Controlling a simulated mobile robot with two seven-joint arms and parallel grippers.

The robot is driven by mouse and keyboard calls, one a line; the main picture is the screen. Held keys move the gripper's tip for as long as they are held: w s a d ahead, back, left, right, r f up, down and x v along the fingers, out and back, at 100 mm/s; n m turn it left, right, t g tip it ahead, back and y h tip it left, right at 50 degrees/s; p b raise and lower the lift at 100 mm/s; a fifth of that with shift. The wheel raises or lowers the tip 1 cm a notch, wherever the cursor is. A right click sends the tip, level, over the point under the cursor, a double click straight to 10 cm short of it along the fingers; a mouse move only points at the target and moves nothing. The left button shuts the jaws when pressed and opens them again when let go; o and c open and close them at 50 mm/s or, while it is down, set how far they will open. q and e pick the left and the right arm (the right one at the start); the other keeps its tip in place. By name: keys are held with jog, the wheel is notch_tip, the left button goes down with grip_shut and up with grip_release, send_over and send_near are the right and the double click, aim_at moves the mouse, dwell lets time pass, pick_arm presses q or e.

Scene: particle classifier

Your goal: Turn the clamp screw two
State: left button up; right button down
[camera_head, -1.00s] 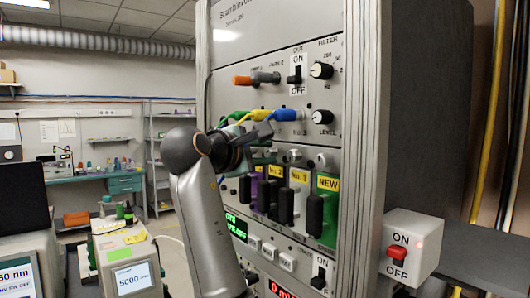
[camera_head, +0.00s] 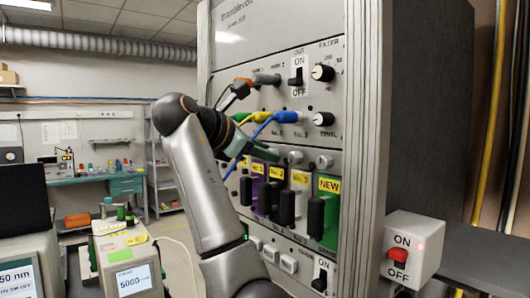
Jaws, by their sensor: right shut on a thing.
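My right arm rises from the bottom, and its gripper (camera_head: 268,154) reaches across to the row of clamp screws on the rack's grey front. The gripper is shut on a small clamp screw near the top of the module labelled No. 2 (camera_head: 277,172); the wrist and fingers hide much of the contact. Two more clamp screws, a middle one (camera_head: 295,157) and a right one (camera_head: 322,161), stand free above the neighbouring modules. The module labelled NEW (camera_head: 329,185) is green with a black handle. My left gripper is not in view.
Green, yellow (camera_head: 262,117) and blue (camera_head: 285,117) plugs with cables sit just above the gripper. A box with a red switch (camera_head: 397,256) stands at the right.

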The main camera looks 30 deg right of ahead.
dwell(0.5)
jog(key=c, duration=0.6)
grip_release()
jog(key=v, duration=1.2)
jog(key=shift+a+r+b, duration=0.15)
jog(key=shift+a+b, duration=0.05)
jog(key=shift+b, duration=0.15)
